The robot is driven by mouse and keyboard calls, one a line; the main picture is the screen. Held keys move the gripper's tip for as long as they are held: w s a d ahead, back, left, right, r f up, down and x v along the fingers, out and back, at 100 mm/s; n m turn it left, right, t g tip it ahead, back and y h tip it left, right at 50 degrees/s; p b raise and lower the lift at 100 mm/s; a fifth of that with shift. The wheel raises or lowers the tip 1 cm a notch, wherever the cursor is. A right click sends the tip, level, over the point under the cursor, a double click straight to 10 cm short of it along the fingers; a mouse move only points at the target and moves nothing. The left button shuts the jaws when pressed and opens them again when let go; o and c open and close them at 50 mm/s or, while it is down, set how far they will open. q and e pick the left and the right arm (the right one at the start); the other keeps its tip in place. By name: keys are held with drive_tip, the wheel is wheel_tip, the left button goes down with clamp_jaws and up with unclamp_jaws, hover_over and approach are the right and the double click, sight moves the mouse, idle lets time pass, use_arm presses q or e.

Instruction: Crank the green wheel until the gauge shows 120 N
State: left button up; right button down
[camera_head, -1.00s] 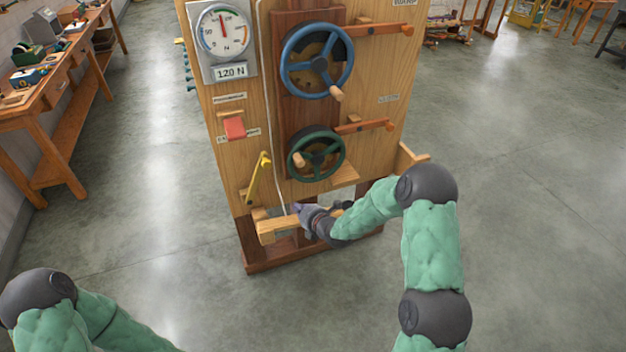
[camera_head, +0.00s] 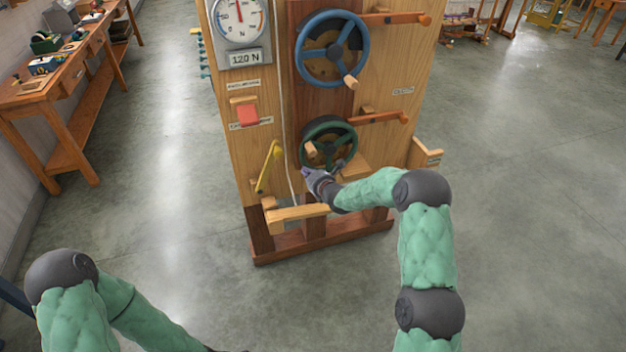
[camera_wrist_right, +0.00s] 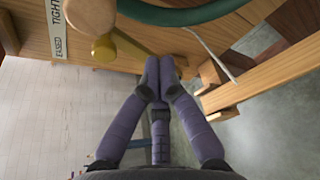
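The green wheel (camera_head: 330,143) is upright on the front of the wooden stand, with a pale wooden handle (camera_head: 311,149) at its left. Above it, the white dial gauge (camera_head: 238,20) has a red needle pointing close to straight up; its top is cut off. A plate under the dial reads 120 N (camera_head: 246,57). My right gripper (camera_head: 309,175) is just below the wheel's lower left, apart from the handle. In the right wrist view its fingertips (camera_wrist_right: 160,72) are together with nothing between them, and the green rim (camera_wrist_right: 190,12) passes above them. My left gripper is out of view.
A blue wheel (camera_head: 331,50) is above the green one. A yellow lever (camera_head: 268,166) stands left of my right gripper; its knob (camera_wrist_right: 103,47) shows in the right wrist view. A wooden bar (camera_head: 298,213) juts out below. A red block (camera_head: 247,115) is at the left.

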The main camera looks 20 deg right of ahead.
drive_tip(key=shift+w+d+r+b, duration=0.25)
drive_tip(key=shift+d+r, duration=0.2)
drive_tip(key=shift+r, duration=0.35)
drive_tip(key=shift+w+d+r+b, duration=0.1)
drive_tip(key=shift+w+d+r, duration=0.15)
drive_tip(key=shift+d+r, duration=0.35)
drive_tip(key=shift+a+r, duration=0.15)
drive_tip(key=shift+r, duration=0.05)
drive_tip(key=shift+d+r+m+y+b, duration=0.3)
drive_tip(key=shift+r+m+b, duration=0.15)
drive_tip(key=shift+r, duration=0.3)
drive_tip(key=shift+w, duration=0.1)
